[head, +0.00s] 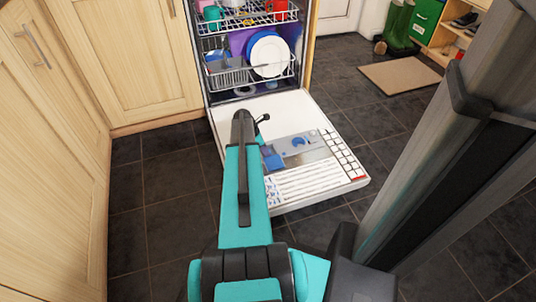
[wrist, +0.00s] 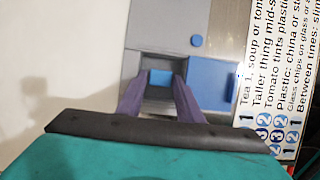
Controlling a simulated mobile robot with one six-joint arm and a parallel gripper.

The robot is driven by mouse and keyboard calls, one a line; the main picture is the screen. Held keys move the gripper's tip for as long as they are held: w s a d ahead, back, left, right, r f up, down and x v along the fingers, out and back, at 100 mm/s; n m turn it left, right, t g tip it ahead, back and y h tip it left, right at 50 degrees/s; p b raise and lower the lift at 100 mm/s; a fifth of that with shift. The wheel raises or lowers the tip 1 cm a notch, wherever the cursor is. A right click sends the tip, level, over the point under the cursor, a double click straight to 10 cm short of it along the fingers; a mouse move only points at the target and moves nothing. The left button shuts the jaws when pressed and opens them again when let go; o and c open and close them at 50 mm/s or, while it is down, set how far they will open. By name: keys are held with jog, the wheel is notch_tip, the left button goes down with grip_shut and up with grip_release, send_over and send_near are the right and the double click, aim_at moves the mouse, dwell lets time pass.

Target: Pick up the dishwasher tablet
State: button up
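The dishwasher tablet (wrist: 161,77) is a small blue block in the grey detergent compartment (wrist: 158,62) in the wrist view. My gripper (wrist: 161,80) has its two dark purple fingers spread apart, pointing at the compartment, with the tablet showing between their tips. I see no clear contact with the tablet, and the depth of the tips is hard to judge. In the head view my arm reaches over the open dishwasher door (head: 232,112). It hides the tablet and the fingertips there.
A blue flap (wrist: 212,92) lies open beside the compartment, and a round blue cap (wrist: 197,41) is near it. A printed label (head: 300,183) covers the door's near part. Racks with dishes (head: 268,57) stand behind. Wooden cabinets (head: 132,52) are on the left.

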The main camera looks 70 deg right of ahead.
jog(key=shift+c, duration=0.5)
jog(key=c, duration=0.6)
jog(key=shift+r+p, duration=2.15)
jog(key=shift+r, duration=2.85)
